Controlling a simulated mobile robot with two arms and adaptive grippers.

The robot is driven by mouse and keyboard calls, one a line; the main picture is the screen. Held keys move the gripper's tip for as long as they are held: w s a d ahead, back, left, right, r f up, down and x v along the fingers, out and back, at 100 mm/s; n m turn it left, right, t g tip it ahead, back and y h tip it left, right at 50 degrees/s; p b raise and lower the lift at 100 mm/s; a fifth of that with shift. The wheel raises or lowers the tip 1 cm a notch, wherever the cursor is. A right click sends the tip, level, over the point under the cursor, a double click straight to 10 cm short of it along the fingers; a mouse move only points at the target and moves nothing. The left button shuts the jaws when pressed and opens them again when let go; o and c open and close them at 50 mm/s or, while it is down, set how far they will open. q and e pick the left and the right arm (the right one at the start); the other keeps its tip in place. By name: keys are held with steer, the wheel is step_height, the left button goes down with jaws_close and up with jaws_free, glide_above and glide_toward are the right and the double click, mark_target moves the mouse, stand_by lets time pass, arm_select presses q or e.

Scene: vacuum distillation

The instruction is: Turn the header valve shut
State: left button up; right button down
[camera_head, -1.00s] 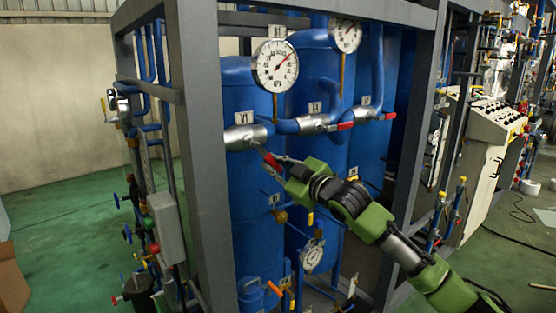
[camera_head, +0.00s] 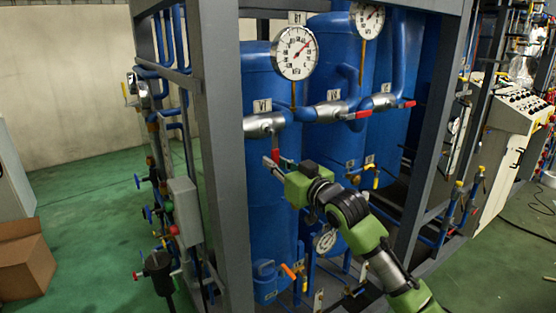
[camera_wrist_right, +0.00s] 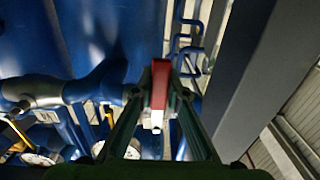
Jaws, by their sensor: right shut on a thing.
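The header valve (camera_head: 264,124), labelled V1, is a silver body on the blue header pipe at the left of the head view. Its red handle (camera_head: 274,145) hangs almost straight down, across the pipe. My right gripper (camera_head: 274,160) is at the lower end of this handle, shut on it. In the right wrist view the red handle (camera_wrist_right: 160,82) stands between the two dark fingers, its upper part clear. My left gripper is not in view.
Two similar valves (camera_head: 331,111) (camera_head: 385,102) sit farther right with red handles lying roughly along the pipe. Round gauges (camera_head: 296,53) stand above. A grey frame post (camera_head: 222,150) is close left of the gripper. Blue tanks (camera_head: 270,210) stand behind.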

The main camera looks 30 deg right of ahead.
steer(key=shift+a, duration=0.1)
stand_by(0.4)
steer(key=c, duration=2)
jaws_free()
steer(key=shift+o, duration=0.2)
steer(key=s, duration=1.2)
steer(key=shift+d, duration=0.45)
